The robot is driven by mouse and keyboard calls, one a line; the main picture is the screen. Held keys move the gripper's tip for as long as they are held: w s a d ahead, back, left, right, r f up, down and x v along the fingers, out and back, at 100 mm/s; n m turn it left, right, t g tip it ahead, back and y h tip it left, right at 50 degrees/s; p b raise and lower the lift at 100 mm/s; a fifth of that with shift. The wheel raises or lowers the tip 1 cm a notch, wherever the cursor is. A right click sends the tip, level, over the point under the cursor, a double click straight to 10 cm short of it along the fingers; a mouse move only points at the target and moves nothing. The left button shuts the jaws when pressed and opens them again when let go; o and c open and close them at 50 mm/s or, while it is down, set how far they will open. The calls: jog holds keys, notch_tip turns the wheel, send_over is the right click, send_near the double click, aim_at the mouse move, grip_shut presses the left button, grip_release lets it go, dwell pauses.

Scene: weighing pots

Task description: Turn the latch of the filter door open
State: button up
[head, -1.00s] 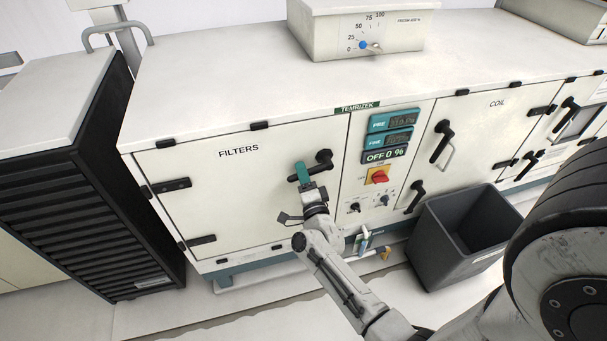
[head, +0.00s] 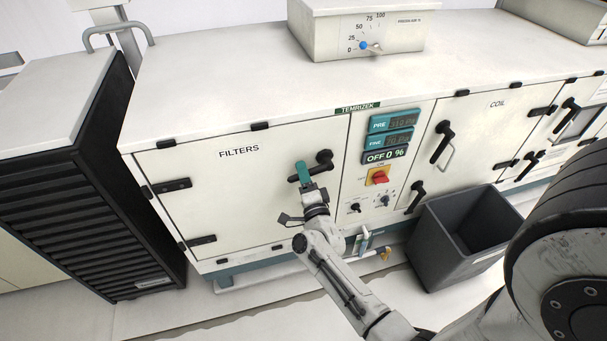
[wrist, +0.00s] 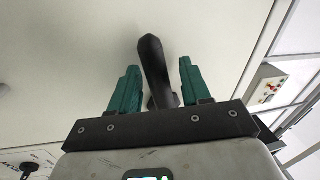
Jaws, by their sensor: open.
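The filter door (head: 225,200) is a cream panel marked FILTERS, and it looks shut. Its black latch (head: 324,158) sits near the door's right edge, with the handle slanting down to the left from its pivot. My gripper (head: 303,168) is at the handle's left part, with its green fingers reaching up to it. In the wrist view the latch handle (wrist: 153,62) stands between the two green fingers of my gripper (wrist: 160,85). The fingers are apart, with a gap on each side of the handle. The handle's lower end is partly hidden behind the gripper's dark crossbar.
A control panel with a red and yellow switch (head: 378,176) is right of the door. A grey bin (head: 465,245) stands on the floor at the right. A dark louvred cabinet (head: 90,190) stands at the left. A dial box (head: 340,35) sits on top.

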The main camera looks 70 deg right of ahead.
jog(key=v, duration=1)
jog(key=shift+a+b, duration=0.2)
jog(key=shift+b, duration=0.1)
jog(key=shift+s, duration=0.15)
jog(key=w+a+f+n+y, duration=0.1)
jog(key=w+a+n+y, duration=0.3)
jog(key=a+n+y, duration=0.4)
jog(key=w+a+f+n+y, duration=0.1)
jog(key=w+a+n+y, duration=0.3)
jog(key=a+n+y, duration=0.35)
jog(key=s+a+n+g, duration=0.2)
jog(key=s+n+g, duration=0.3)
jog(key=s, duration=0.3)
jog(key=s+a+n+g, duration=0.3)
jog(key=s+n+g, duration=0.2)
jog(key=s+g, duration=0.2)
jog(key=shift+s+r+p, duration=0.35)
jog(key=shift+s+r, duration=0.05)
jog(key=shift+s, duration=0.8)
